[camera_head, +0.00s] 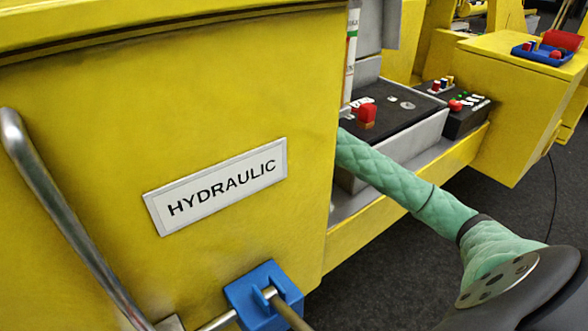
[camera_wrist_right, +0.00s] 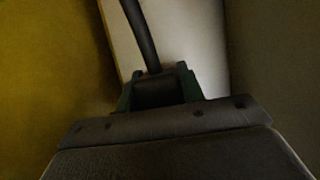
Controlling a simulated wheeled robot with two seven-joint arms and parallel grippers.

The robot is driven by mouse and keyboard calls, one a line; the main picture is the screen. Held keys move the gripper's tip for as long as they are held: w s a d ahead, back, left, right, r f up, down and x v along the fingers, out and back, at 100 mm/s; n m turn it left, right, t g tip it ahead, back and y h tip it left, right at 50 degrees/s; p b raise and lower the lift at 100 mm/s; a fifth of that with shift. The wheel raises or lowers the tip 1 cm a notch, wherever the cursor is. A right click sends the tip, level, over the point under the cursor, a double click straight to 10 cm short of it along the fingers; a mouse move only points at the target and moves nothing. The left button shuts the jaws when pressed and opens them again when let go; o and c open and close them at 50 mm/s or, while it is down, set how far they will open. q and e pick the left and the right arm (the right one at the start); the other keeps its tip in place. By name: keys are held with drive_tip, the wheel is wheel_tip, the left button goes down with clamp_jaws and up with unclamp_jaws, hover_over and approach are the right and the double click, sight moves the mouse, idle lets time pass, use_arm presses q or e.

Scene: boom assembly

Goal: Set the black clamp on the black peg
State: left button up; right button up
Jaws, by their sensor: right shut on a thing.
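My right arm, in a green quilted sleeve, reaches behind the yellow housing in the head view, so its gripper is hidden there. In the right wrist view my right gripper (camera_wrist_right: 157,84) shows dark green fingers on either side of a dark block (camera_wrist_right: 156,94), which it is shut on. The block looks like the black clamp, but the picture is too dark to be sure. A dark, slightly curved rod (camera_wrist_right: 140,35) rises from the block's far side. I cannot tell whether it is the peg or part of the clamp. My left gripper is not in view.
The yellow housing (camera_head: 160,110) marked "HYDRAULIC" fills the left. A metal handrail (camera_head: 55,200) and a blue block (camera_head: 252,292) around a rod stand at its front. A black panel (camera_head: 395,115) bears a red part (camera_head: 366,113). A blue tray (camera_head: 538,54) sits far right.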

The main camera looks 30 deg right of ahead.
drive_tip(key=shift+f+b, duration=0.25)
drive_tip(key=shift+b, duration=0.25)
idle(0.5)
drive_tip(key=shift+b, duration=0.45)
idle(0.9)
drive_tip(key=shift+f+b, duration=0.8)
drive_tip(key=shift+b, duration=0.1)
idle(0.5)
drive_tip(key=o, duration=1.4)
drive_tip(key=shift+c, duration=0.2)
drive_tip(key=shift+s+r+b, duration=0.25)
drive_tip(key=shift+r+b, duration=0.15)
drive_tip(key=shift+r, duration=0.1)
drive_tip(key=b+v, duration=0.2)
drive_tip(key=v, duration=0.3)
drive_tip(key=shift+s+r, duration=0.1)
drive_tip(key=shift+r, duration=0.3)
drive_tip(key=shift+s+r, duration=0.15)
drive_tip(key=shift+r, duration=0.25)
